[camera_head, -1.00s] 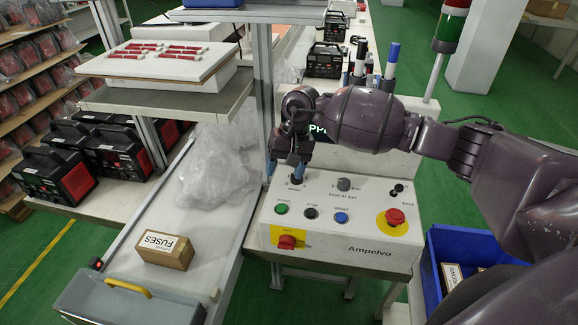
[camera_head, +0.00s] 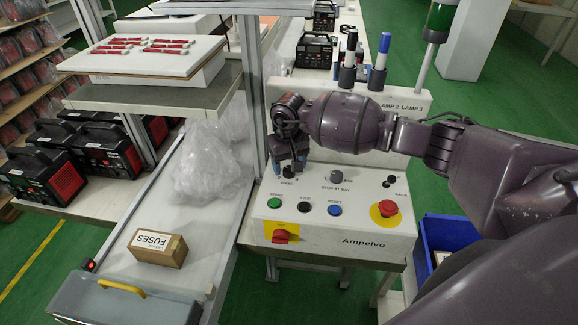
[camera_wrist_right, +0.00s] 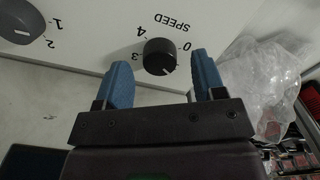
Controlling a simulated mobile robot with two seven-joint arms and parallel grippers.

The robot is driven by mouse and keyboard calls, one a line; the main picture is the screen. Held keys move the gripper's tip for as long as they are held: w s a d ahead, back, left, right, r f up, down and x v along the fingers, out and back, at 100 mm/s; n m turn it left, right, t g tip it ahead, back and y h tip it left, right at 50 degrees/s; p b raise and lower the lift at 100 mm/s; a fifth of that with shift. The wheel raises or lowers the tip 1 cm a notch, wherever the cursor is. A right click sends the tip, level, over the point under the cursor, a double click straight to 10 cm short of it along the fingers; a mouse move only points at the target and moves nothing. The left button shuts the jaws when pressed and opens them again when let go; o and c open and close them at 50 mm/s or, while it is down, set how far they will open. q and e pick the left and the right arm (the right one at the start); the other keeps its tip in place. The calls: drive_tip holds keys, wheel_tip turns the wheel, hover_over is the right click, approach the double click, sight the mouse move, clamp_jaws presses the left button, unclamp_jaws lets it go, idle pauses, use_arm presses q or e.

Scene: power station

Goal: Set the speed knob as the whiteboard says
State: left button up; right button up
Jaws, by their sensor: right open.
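The black speed knob (camera_head: 289,172) is at the upper left of the white control panel's sloping face. The right wrist view shows the knob (camera_wrist_right: 159,57) upside down, with the printed word SPEED and numbers including 0, 3 and 4 around it; a small pale mark is on its lower edge. My right gripper (camera_wrist_right: 160,70) is open, with one blue finger on each side of the knob and gaps between. In the head view my right gripper (camera_head: 291,160) is over the knob. Whether the fingers touch the panel I cannot tell. My left gripper and the whiteboard are out of view.
A second grey knob (camera_head: 336,174), several push buttons, a red emergency button (camera_head: 387,208) and a red switch (camera_head: 282,236) share the panel. A metal post (camera_head: 254,90) stands left of my right gripper. Crumpled plastic (camera_head: 212,165) and a FUSES box (camera_head: 157,248) lie left.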

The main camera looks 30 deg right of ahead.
drive_tip(key=shift+f, duration=0.7)
drive_tip(key=shift+c, duration=0.3)
